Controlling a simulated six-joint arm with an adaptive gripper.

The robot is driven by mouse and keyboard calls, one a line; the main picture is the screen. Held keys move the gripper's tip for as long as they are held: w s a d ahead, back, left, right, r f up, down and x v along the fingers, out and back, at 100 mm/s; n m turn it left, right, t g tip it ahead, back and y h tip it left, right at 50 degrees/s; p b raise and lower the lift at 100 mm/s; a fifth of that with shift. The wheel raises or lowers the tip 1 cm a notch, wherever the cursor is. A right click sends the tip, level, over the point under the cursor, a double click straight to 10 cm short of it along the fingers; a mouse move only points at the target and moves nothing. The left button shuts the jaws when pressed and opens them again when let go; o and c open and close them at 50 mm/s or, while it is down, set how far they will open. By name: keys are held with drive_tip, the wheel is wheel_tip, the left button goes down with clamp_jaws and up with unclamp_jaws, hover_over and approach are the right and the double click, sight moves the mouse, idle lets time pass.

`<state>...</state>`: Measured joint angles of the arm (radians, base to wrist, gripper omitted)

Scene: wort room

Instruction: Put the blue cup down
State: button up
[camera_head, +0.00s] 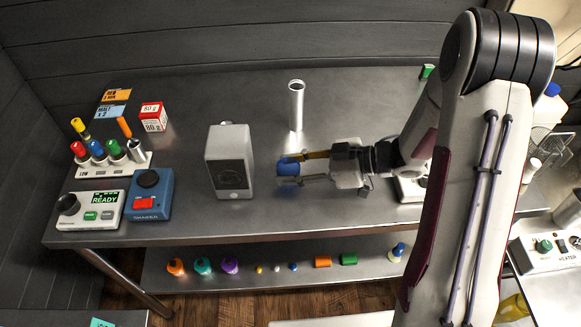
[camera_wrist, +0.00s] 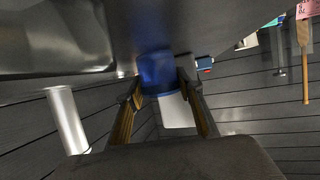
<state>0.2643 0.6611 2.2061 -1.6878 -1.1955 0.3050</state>
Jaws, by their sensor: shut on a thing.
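The blue cup (camera_head: 288,166) is between the fingers of my gripper (camera_head: 289,170), in front of the bench's middle in the head view. My gripper is shut on it. In the wrist view the blue cup (camera_wrist: 157,72) shows between the two yellowish fingers of my gripper (camera_wrist: 158,88). The fingers cover part of the cup's sides. I cannot tell from these views whether the cup touches the steel bench (camera_head: 300,212) or hangs a little above it.
A grey-white boxy machine (camera_head: 230,162) stands just left of the cup. A tall metal cylinder (camera_head: 296,106) stands behind it. A blue box with a red switch (camera_head: 151,195) and a READY panel (camera_head: 90,211) are at left. Bench surface in front of the cup is clear.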

drive_tip(key=shift+f, duration=0.15)
drive_tip(key=o, duration=1.1)
drive_tip(key=shift+r+v, duration=0.2)
drive_tip(key=shift+v, duration=5.85)
drive_tip(key=shift+w+a, duration=0.1)
